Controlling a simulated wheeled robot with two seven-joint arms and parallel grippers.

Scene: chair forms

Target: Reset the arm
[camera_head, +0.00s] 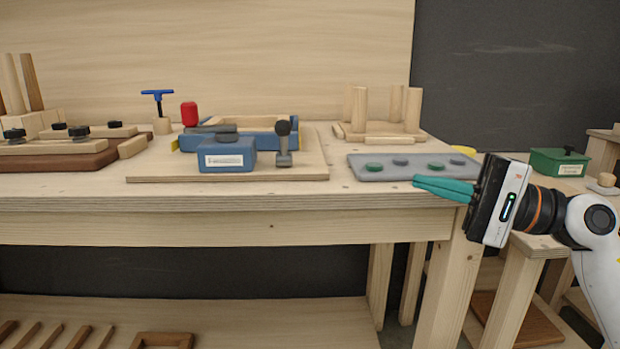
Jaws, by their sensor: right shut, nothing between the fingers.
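My right gripper (442,187) comes in from the right, in front of the right front corner of the wooden workbench (240,202). Its teal fingers are together and hold nothing. The fingertips point left, just in front of a grey tray (400,174) with green and grey round pads. Whether the fingers touch the bench edge cannot be told. My left gripper and left arm are not in view.
A board with a blue box (227,155) and a black-topped clamp (284,145) stands mid-bench. Upright wooden legs (396,104) stand behind the tray. A green box (559,162) is on another bench at right. The lower shelf (290,318) holds wooden slats.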

